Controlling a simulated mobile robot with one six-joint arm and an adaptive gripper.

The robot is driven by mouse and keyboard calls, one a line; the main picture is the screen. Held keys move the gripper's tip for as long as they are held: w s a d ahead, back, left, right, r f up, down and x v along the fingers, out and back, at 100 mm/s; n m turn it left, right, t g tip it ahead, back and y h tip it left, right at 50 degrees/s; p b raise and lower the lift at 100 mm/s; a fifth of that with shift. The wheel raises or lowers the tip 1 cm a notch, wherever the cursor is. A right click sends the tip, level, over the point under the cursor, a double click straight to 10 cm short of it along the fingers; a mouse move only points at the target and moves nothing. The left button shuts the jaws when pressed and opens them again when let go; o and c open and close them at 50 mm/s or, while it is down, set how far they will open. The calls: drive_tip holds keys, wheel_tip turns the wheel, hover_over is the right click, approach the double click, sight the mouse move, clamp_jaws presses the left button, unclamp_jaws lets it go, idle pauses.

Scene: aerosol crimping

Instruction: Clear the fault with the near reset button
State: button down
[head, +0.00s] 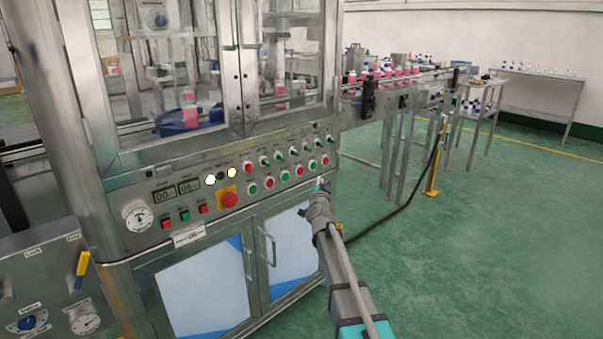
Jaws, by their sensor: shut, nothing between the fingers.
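The control panel (150,196) runs across the front of the steel machine. It carries several small red and green buttons, and their labels are too small to read, so I cannot tell which is the near reset button. At its left are a red button (166,223), a green button (184,215) and another red button (203,208). My gripper (318,188) is shut and empty, in front of the panel's lower right end. I cannot tell whether it touches anything.
A red mushroom button (229,199) on a yellow plate sticks out of the panel. Cabinet doors with handles (268,246) are below. A grey box with a yellow lever (82,264) stands at the left. A conveyor with pink bottles (388,72) extends right. Green floor at right is open.

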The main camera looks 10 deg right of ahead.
sight(303, 170)
drive_tip(key=shift+w+a, duration=0.65)
drive_tip(key=shift+w, duration=0.25)
drive_tip(key=shift+w+a, duration=0.65)
drive_tip(key=shift+w, duration=0.25)
drive_tip(key=shift+w+a, duration=0.65)
drive_tip(key=shift+w, duration=0.25)
drive_tip(key=shift+w+a, duration=0.5)
drive_tip(key=shift+w, duration=0.1)
idle(0.7)
drive_tip(key=shift+s, duration=0.1)
idle(0.3)
drive_tip(key=shift+s+d, duration=0.5)
drive_tip(key=shift+s, duration=0.05)
idle(0.3)
drive_tip(key=shift+s+d, duration=0.75)
drive_tip(key=shift+s, duration=0.3)
drive_tip(key=shift+s+d, duration=0.7)
drive_tip(key=shift+s, duration=0.3)
